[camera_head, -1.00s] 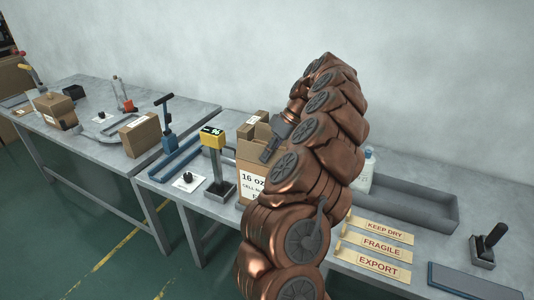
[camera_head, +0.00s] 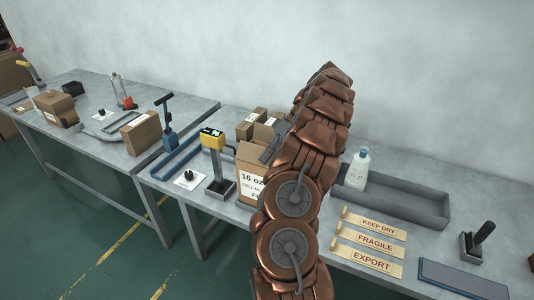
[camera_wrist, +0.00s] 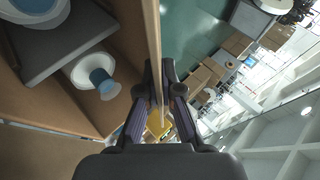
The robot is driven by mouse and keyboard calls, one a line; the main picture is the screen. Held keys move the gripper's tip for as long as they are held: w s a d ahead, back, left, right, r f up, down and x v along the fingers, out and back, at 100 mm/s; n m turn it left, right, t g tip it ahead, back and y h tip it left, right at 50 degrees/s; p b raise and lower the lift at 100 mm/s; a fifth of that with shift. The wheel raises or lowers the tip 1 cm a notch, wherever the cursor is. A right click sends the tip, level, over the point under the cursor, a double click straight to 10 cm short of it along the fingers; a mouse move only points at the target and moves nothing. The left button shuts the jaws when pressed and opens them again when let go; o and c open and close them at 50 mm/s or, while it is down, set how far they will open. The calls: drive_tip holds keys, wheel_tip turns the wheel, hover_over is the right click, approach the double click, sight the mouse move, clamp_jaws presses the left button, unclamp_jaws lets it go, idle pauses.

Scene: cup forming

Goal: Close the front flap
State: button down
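The cardboard box (camera_head: 249,180) with "16 oz" printed on its front stands on the near table, partly hidden behind my arm. In the wrist view its open inside (camera_wrist: 60,105) fills the left, with a grey divider and white and blue round items in it. The front flap (camera_wrist: 153,30) stands up edge-on, with the box inside on its left and the green floor on its right. My gripper (camera_wrist: 158,82) has one finger on each side of this flap, close together, and looks shut on it. In the head view the fingertips are hidden.
A yellow-headed scale or display post (camera_head: 212,140) stands just left of the box. Smaller cartons (camera_head: 251,124) are behind it. A white bottle (camera_head: 357,168) and a grey tray (camera_head: 420,208) are to the right, with label plates (camera_head: 371,260) in front.

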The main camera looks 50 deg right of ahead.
drive_tip(key=c, duration=1.8)
unclamp_jaws()
drive_tip(key=o, duration=0.4)
drive_tip(key=shift+o, duration=0.2)
drive_tip(key=shift+a+h+b, duration=0.25)
drive_tip(key=shift+h+b, duration=0.25)
drive_tip(key=shift+b, duration=0.65)
